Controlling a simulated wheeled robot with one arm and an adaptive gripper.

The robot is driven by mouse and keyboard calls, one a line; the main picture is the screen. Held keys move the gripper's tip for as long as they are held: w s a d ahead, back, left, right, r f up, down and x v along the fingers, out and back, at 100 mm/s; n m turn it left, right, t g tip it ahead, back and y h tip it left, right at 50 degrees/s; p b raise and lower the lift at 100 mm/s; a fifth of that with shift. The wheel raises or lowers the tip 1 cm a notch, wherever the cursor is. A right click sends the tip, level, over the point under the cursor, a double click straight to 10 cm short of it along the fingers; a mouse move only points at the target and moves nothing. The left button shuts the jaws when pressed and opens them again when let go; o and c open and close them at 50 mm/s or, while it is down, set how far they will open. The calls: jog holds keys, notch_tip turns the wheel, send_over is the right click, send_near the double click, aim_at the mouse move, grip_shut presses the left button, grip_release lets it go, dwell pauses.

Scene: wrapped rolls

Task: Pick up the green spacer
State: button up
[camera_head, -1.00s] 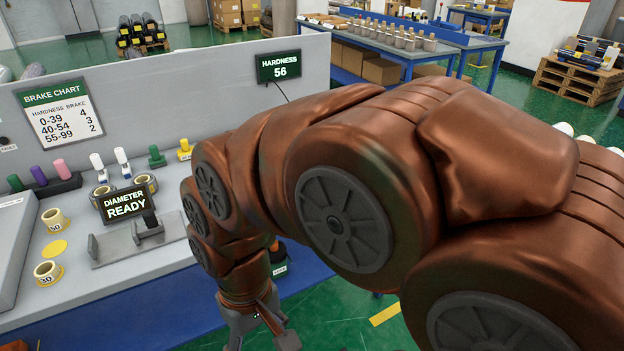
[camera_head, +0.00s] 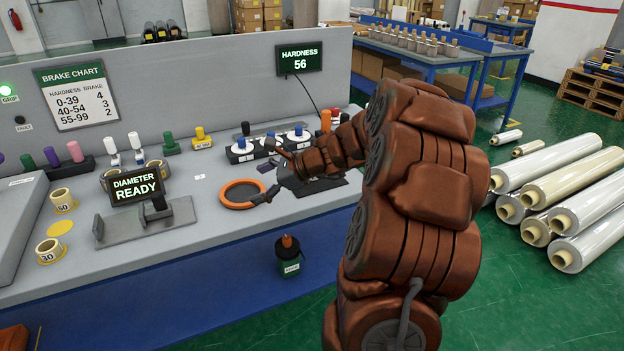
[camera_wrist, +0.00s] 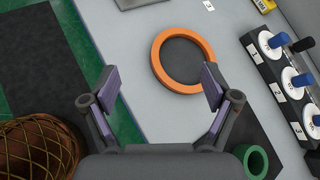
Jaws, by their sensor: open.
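The green spacer (camera_wrist: 265,163) shows in the wrist view at the lower right as a short green ring with a dark hole. It lies on a dark mat, beside and below my right finger, and my gripper's body hides part of it. I cannot make it out in the head view, where my arm covers that area. My gripper (camera_head: 272,174) is over the bench, near the orange ring. In the wrist view my gripper (camera_wrist: 162,87) has its fingers wide apart with nothing between them.
An orange ring (camera_head: 224,203) lies flat on the bench (camera_head: 205,240), ahead of my fingers. A row of blue and black knobs (camera_wrist: 285,75) stands to the right in the wrist view. The diameter stand (camera_head: 150,222) is left.

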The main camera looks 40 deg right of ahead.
jog(key=s+d+f+m+t+h, duration=0.1)
jog(key=d+m, duration=0.2)
jog(key=d, duration=0.4)
jog(key=d+f+m+t+h+b, duration=0.1)
jog(key=d+f+m+h, duration=0.1)
jog(key=d, duration=0.5)
jog(key=s+d+f+m+t+h, duration=0.1)
jog(key=d+m, duration=0.3)
jog(key=d, duration=0.4)
jog(key=shift+s+f+m+h+b, duration=0.3)
jog(key=shift+f+h+b, duration=0.1)
jog(key=shift+f+h, duration=0.15)
jog(key=shift+w+r+x, duration=0.1)
jog(key=shift+r+x, duration=0.1)
jog(key=shift+x, duration=1.05)
jog(key=shift+w+r+x, duration=0.1)
jog(key=shift+r+x, duration=0.05)
jog(key=shift+x, duration=1.05)
jog(key=shift+w+r+x, duration=0.1)
jog(key=shift+r+x, duration=0.1)
jog(key=shift+x, duration=1.05)
jog(key=c, duration=1.1)
jog(key=shift+o, duration=0.2)
